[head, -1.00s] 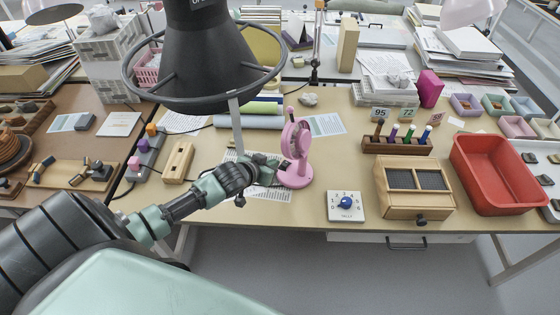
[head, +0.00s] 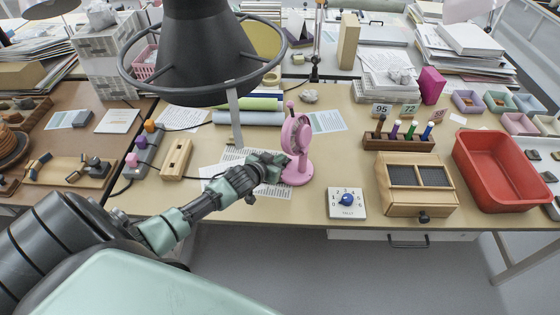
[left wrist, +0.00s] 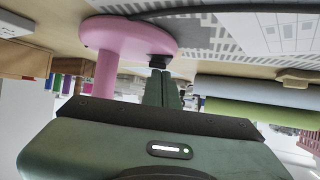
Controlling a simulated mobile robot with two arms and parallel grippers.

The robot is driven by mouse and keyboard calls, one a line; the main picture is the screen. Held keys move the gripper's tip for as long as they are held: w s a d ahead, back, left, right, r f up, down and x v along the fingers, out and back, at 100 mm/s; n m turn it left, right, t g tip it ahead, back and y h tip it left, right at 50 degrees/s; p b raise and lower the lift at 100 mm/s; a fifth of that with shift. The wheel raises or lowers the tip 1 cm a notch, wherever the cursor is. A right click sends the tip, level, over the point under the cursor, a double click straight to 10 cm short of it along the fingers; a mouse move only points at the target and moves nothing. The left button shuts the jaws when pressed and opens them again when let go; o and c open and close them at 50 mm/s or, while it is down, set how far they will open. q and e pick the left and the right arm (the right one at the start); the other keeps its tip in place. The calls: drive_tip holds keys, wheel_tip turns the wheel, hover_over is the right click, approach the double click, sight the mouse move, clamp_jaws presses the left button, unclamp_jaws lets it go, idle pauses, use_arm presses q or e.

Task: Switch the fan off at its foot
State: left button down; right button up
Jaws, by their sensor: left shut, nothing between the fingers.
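The pink fan (head: 297,150) stands upright on the table near its front edge, its round foot (head: 295,173) flat on the top. In the left wrist view the foot (left wrist: 130,36) and the pink stem (left wrist: 104,75) show upside down. My left gripper (head: 278,162) is shut and empty, just left of the fan's foot. In the left wrist view its fingertips (left wrist: 160,66) are at the foot's rim, by a small dark part there; I cannot tell whether they touch it. My right gripper is not in view.
A dark lamp shade with a ring (head: 203,60) hangs over the table left of the fan. A white tally dial (head: 346,202), a wooden box (head: 415,185) and a red tray (head: 500,170) stand to the right. Printed sheets (head: 270,190) lie under my left gripper.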

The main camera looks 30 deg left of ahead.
use_arm(q)
drive_tip(key=shift+s+f+t, duration=0.3)
drive_tip(key=shift+f, duration=0.15)
drive_tip(key=shift+d+r, duration=0.1)
drive_tip(key=shift+s, duration=0.1)
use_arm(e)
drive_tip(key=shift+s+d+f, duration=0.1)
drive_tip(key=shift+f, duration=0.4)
